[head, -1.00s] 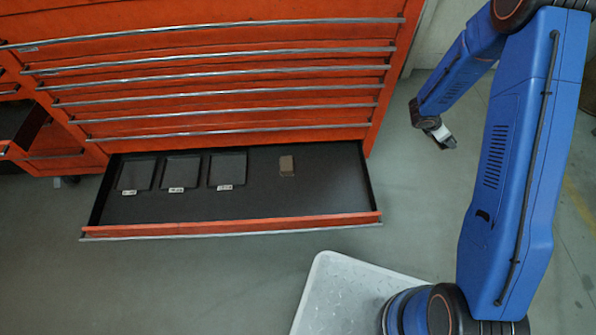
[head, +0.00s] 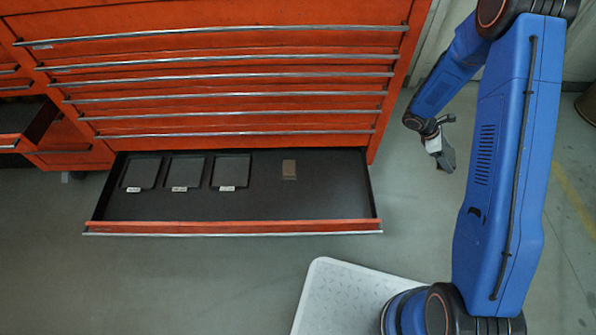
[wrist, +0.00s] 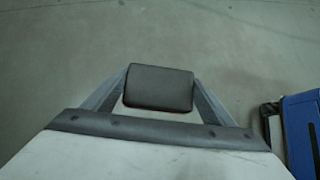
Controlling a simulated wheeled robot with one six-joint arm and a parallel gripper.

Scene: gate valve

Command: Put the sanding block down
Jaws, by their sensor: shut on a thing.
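My gripper (wrist: 160,94) is shut on a dark grey block with rounded corners, which I take as the sanding block (wrist: 159,86); one finger is on each side of it. A thin orange-brown line shows at its lower edge. In the wrist view only bare floor lies behind it. In the head view my gripper (head: 441,152) is small, in the air to the right of the red tool cabinet (head: 240,87), clear of its open bottom drawer (head: 240,205). The block is hard to make out there.
Another open drawer (head: 22,120) is at far left. Open floor lies right of the cabinet.

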